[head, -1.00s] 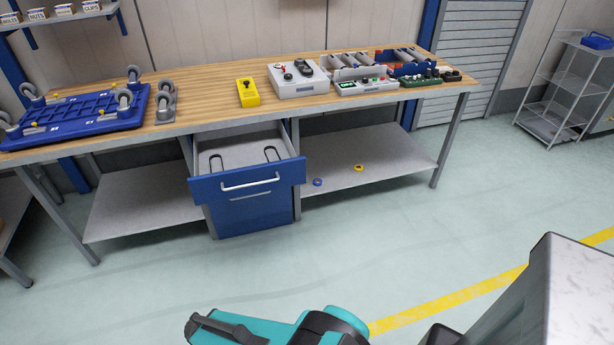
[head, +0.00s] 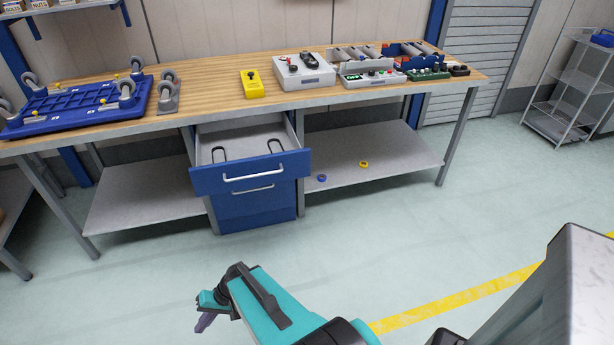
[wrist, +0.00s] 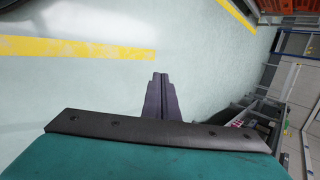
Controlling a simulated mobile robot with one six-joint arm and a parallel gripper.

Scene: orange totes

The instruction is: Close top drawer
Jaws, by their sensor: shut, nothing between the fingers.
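The top drawer (head: 250,176) is blue-fronted with a silver bar handle (head: 253,173). It is pulled out from under the wooden workbench (head: 215,103), and its grey inside shows two dark U-shaped items. A lower drawer (head: 255,198) with its own handle is shut beneath it. My gripper (head: 204,322) is low over the floor, in front of the drawer unit and well apart from it. In the wrist view my gripper (wrist: 160,78) has its fingers together and empty, above bare floor. The drawer is not in the wrist view.
A blue wheeled platform (head: 75,108) lies upturned on the bench, with a yellow box (head: 252,84) and control boxes (head: 304,72) to its right. A blue ring (head: 322,178) and a yellow ring (head: 364,164) lie on the lower shelf. Floor before the drawers is clear.

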